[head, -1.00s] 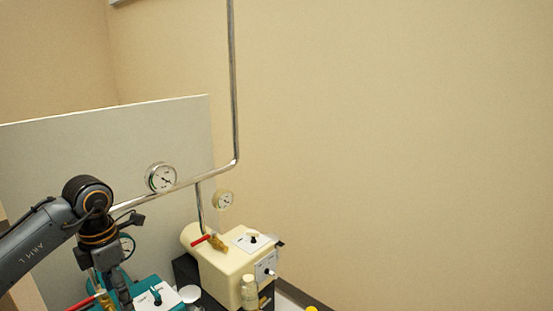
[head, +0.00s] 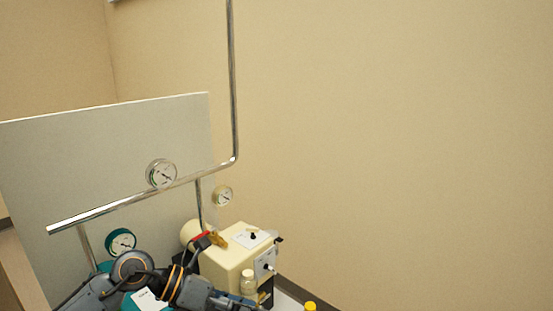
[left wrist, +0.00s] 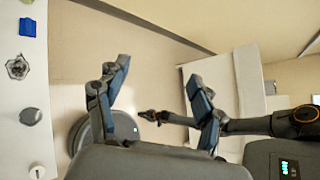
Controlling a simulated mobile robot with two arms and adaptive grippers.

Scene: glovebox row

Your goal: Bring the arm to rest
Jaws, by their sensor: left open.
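My left arm is low at the bottom left in the head view, in front of the pump benches, with its gripper cut off or hidden at the lower edge. In the left wrist view my left gripper (left wrist: 158,95) is open, its two blue-padded fingers wide apart with nothing between them. Beyond it is pale floor. A dark arm, which seems to be my right one, reaches in from the right of that view. Its end (left wrist: 150,116) is too small to read.
A cream pump unit (head: 228,262) with a red-handled valve stands beside my left arm. A steel pipe (head: 130,202) with gauges runs above, before a grey panel (head: 60,165).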

